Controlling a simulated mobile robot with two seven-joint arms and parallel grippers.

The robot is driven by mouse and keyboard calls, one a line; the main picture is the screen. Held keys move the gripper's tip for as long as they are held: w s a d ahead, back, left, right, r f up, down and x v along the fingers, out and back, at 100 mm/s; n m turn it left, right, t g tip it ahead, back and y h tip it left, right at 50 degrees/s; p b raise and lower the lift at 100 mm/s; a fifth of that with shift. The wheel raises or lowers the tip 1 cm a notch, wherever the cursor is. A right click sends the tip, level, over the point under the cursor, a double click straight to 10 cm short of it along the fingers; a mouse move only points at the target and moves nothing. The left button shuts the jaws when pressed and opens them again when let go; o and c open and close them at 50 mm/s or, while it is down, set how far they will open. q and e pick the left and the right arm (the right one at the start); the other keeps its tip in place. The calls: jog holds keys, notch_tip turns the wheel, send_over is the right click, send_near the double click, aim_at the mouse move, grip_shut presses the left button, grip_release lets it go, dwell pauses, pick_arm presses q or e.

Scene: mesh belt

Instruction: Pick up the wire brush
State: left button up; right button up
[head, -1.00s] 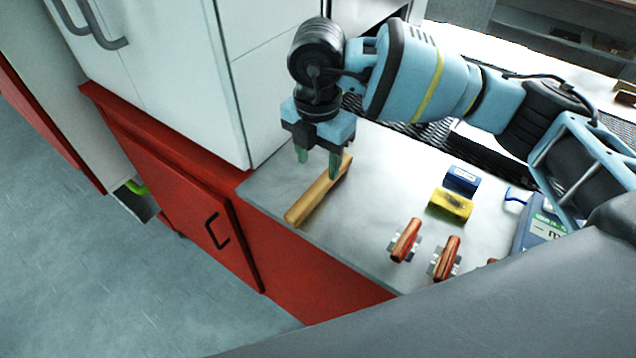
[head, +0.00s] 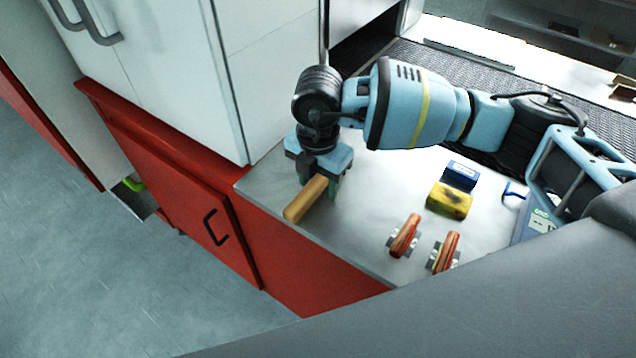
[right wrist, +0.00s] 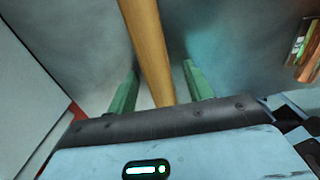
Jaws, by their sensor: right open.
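The wire brush (head: 306,200) lies on the grey worktop, its wooden handle slanting toward the front edge. Its far part is hidden under my right gripper in the head view. My right gripper (head: 318,187) is low over the brush, pointing down. In the right wrist view the wooden handle (right wrist: 148,45) runs between the two green fingers of the right gripper (right wrist: 160,78). The fingers are apart, with a gap on each side of the handle. My left gripper is not in view.
A yellow block (head: 449,201) and a blue box (head: 460,175) lie right of the gripper. Two red-handled tools (head: 404,236) (head: 445,252) lie nearer the front edge. A white cabinet (head: 270,75) stands close at the left. The worktop (head: 350,235) between is clear.

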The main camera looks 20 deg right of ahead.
aim_at(318, 180)
jog(key=shift+c, duration=0.4)
jog(key=c, duration=1)
jog(key=shift+r, duration=0.15)
jog(key=shift+r, duration=0.55)
notch_tip(318, 180, up, 2)
jog(key=shift+r, duration=0.15)
jog(key=s+a, duration=0.3)
jog(key=s, duration=0.1)
jog(key=s+a+r, duration=0.1)
jog(key=s+a, duration=0.2)
jog(key=s, duration=0.2)
jog(key=s+a, duration=0.3)
jog(key=s, duration=0.1)
jog(key=shift+s+r+p, duration=0.15)
jog(key=shift+r+p, duration=0.05)
jog(key=shift+p, duration=0.2)
